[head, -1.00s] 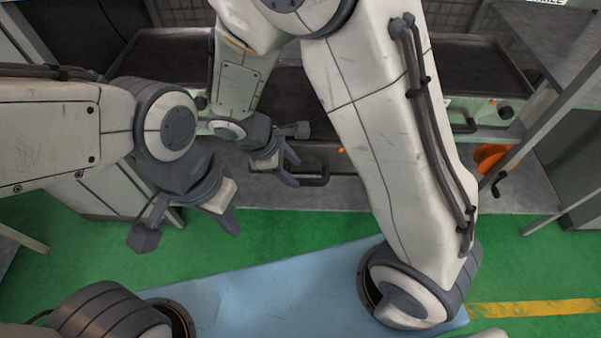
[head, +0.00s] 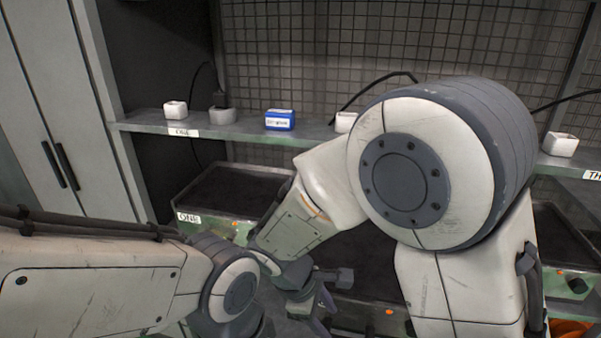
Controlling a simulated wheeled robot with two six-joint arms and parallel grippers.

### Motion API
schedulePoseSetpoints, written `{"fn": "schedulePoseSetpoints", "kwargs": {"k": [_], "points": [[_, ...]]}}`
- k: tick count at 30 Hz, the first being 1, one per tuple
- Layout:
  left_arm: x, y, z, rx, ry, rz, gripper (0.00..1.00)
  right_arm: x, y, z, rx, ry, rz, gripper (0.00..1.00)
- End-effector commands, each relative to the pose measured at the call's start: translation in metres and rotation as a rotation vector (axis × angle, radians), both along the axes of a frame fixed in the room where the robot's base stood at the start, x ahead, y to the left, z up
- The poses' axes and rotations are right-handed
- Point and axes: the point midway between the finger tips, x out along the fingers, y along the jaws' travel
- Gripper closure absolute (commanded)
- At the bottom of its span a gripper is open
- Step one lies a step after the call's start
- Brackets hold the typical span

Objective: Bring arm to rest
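My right arm fills the middle and right of the head view, its elbow raised in front of the shelf. My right gripper (head: 318,306) hangs low at the bottom centre, in front of the heating units, with its fingers partly cut off and no object seen in it. My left arm comes in from the left edge along the bottom. The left gripper is below the picture's edge and cannot be seen.
A shelf (head: 240,131) behind carries a blue box (head: 279,120) and several white blocks, one above a label reading ONE. A dark-topped heating unit (head: 225,192) labelled ONE stands below. A grey cabinet (head: 60,110) is at the left. My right arm hides the shelf's middle.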

Motion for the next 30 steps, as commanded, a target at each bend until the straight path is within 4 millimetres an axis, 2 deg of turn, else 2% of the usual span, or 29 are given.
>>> {"fn": "schedulePoseSetpoints", "kwargs": {"k": [5,9,12,15,19,30], "points": [[0.0,0.0,0.001,0.0,0.0,0.0,1.0,-0.043,0.005,0.034,0.15,-0.039,-0.173,0.43],[0.0,0.0,0.002,0.0,0.0,0.0,1.0,-0.087,0.01,0.057,0.303,-0.053,-0.35,0.43],[0.0,0.0,0.002,0.0,0.0,0.0,1.0,-0.113,0.013,0.068,0.396,-0.052,-0.454,0.43],[0.0,0.0,0.003,0.0,0.0,0.0,1.0,-0.13,0.016,0.074,0.462,-0.047,-0.528,0.43],[0.0,0.0,0.003,0.0,0.0,0.0,1.0,-0.141,0.017,0.077,0.503,-0.039,-0.575,0.43],[0.0,0.0,0.003,0.0,0.0,0.0,1.0,-0.142,0.017,0.077,0.505,-0.039,-0.579,0.43]]}}
